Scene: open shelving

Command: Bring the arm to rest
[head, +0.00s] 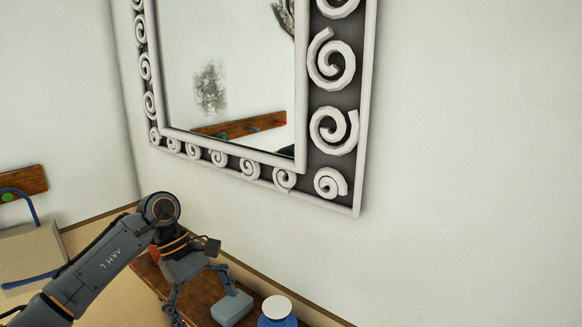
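My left arm comes in from the lower left, and its gripper (203,303) points down over a brown wooden shelf top (200,294). Its two fingers are spread apart and I see nothing between them. A blue-grey block (232,308) is beside the right-hand finger; I cannot tell whether they touch. The tip of the left-hand finger is near the bottom edge of the view. My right gripper is not in view.
A blue jar with a white lid (277,309) stands right of the block. A mirror with a scroll-patterned frame (334,183) hangs on the wall above. A beige bag with a blue handle (30,255) hangs at the left by a wooden rail (25,182). The right side is bare wall.

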